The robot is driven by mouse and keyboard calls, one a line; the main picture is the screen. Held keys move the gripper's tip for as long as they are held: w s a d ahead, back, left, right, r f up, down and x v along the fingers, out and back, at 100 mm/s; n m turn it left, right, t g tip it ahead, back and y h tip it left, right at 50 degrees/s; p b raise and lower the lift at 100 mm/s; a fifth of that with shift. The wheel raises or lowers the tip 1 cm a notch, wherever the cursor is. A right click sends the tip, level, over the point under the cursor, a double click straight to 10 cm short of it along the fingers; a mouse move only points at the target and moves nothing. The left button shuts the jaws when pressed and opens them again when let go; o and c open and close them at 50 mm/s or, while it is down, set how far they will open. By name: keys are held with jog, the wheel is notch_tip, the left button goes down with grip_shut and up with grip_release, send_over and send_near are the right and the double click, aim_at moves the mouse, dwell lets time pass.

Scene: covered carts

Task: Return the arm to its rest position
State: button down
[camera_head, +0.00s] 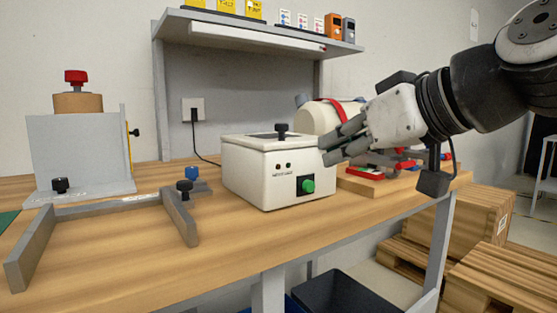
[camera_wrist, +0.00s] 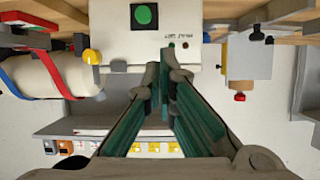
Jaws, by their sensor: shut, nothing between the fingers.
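My gripper (camera_head: 328,150) is at the right in the head view, with my arm reaching in from the upper right. Its fingertips point left, close to the right side of a white box (camera_head: 258,170) with a green button (camera_head: 308,185) on its front and a black knob (camera_head: 281,130) on top. In the wrist view my gripper (camera_wrist: 166,68) is shut and empty, its fingertips together just below the white box (camera_wrist: 183,42) and its green button (camera_wrist: 144,15). I cannot tell whether the fingers touch the box.
A wooden workbench (camera_head: 130,262) carries a grey angled bracket (camera_head: 110,207), a grey stand (camera_head: 75,150) with a red knob, and a white cylinder (camera_head: 318,118) with a red band. A shelf (camera_head: 260,30) hangs behind. Wooden crates (camera_head: 490,215) and a dark bin (camera_head: 345,292) stand lower right.

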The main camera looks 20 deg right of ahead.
jog(key=s+a+f+g, duration=0.3)
jog(key=s+f, duration=0.1)
jog(key=f, duration=0.3)
jog(key=s+a+f+g, duration=0.3)
jog(key=s+f, duration=0.1)
jog(key=f, duration=0.4)
jog(key=s+f+m+g+h+p, duration=0.1)
jog(key=s+f+m+g+h, duration=0.15)
jog(key=s+f+g, duration=0.65)
jog(key=s+r+t+p, duration=0.3)
jog(key=r+t+p, duration=0.3)
jog(key=r+p, duration=3.2)
jog(key=shift+d+r+n, duration=0.35)
jog(key=shift+d+r, duration=0.1)
jog(key=shift+r, duration=0.05)
